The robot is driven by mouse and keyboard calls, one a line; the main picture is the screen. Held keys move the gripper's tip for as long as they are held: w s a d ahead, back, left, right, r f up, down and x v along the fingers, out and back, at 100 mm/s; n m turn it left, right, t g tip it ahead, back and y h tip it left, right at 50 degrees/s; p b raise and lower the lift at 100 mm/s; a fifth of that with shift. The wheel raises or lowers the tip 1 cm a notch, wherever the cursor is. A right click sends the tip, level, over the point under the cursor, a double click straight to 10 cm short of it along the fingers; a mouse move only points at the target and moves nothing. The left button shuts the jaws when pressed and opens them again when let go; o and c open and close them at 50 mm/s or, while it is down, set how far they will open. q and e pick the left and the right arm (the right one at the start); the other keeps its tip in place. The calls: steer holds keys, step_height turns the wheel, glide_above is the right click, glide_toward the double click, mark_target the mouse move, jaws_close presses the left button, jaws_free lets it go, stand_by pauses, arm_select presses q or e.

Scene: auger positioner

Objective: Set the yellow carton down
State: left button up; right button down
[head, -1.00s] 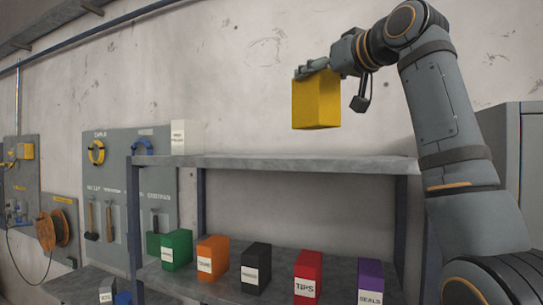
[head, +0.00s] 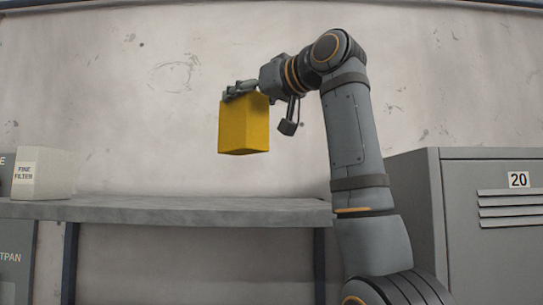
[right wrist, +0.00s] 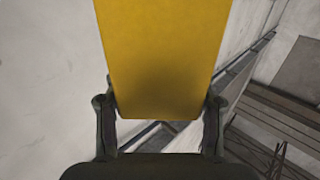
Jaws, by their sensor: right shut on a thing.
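The yellow carton (head: 244,125) hangs in the air above the grey top shelf (head: 180,211), in front of the wall. My right gripper (head: 240,93) is shut on its upper part and holds it about upright, with a clear gap between its underside and the shelf. In the right wrist view the yellow carton (right wrist: 162,60) fills the middle, with a finger of my right gripper (right wrist: 160,125) on each side of it. My left gripper is not in view.
A pale box labelled "FINE FILTER" (head: 42,174) stands at the left end of the shelf. A grey locker marked 20 (head: 480,220) stands to the right, beside my right arm. The shelf top between the pale box and my arm looks clear.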

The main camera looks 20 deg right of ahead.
steer(key=d+f+p, duration=0.2)
steer(key=d+f, duration=0.7)
steer(key=f, duration=0.1)
steer(key=shift+w+f, duration=0.35)
steer(key=shift+w, duration=0.1)
steer(key=c, duration=0.9)
jaws_free()
steer(key=shift+a+f, duration=0.1)
steer(key=shift+a, duration=0.05)
steer(key=shift+o, duration=1.1)
steer(key=shift+a, duration=0.1)
steer(key=shift+o, duration=1.2)
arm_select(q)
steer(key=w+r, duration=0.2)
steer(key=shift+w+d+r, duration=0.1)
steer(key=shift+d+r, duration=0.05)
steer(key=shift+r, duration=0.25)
